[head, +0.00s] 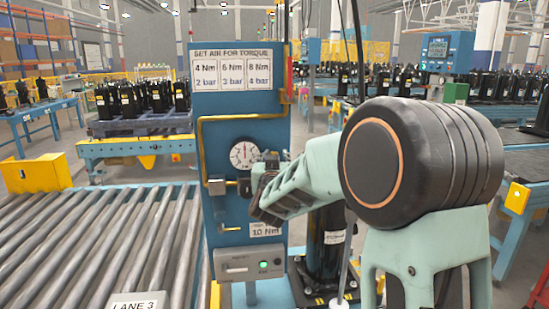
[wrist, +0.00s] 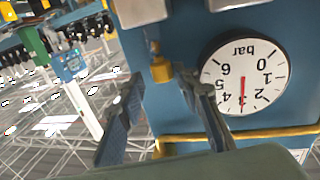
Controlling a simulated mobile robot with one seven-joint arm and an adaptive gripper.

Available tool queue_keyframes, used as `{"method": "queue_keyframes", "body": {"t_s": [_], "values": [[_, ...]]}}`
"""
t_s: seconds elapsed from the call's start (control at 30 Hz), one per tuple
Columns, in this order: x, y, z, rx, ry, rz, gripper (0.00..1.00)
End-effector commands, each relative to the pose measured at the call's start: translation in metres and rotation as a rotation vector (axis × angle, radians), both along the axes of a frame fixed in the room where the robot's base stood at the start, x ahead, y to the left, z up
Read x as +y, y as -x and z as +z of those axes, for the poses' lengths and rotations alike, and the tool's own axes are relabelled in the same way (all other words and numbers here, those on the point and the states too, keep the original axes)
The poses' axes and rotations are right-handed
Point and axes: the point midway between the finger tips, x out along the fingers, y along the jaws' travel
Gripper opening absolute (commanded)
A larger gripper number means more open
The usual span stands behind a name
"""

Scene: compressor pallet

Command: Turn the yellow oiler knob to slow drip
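The small yellow knob (wrist: 161,70) shows in the wrist view, on a short metal stem against the blue panel (wrist: 190,30). My gripper (wrist: 160,80) is open, with one fingertip on each side of the knob. A gap shows on both sides of it, so the fingers do not seem to press on it. In the head view my gripper (head: 264,178) is at the panel, just right of the pressure gauge (head: 244,153), and hides the knob. The wrist view is upside down; the gauge (wrist: 245,75) there has its red needle near 3 bar.
A yellow pipe (head: 240,117) runs across the panel around the gauge. A black compressor (head: 325,240) stands right of the panel, partly behind my arm. A roller conveyor (head: 110,235) lies to the left. A torque-setting sign (head: 232,69) is above.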

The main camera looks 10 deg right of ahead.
Motion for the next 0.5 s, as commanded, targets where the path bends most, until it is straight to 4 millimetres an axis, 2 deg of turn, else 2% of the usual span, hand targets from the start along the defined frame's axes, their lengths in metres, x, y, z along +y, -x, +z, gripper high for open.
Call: {"method": "queue_keyframes", "body": {"t_s": [0.27, 0.5], "values": [[0.007, 0.001, 0.001, -0.001, 0.0, 0.011, 0.36], [0.01, 0.024, 0.001, -0.001, 0.0, 0.011, 0.36]]}}
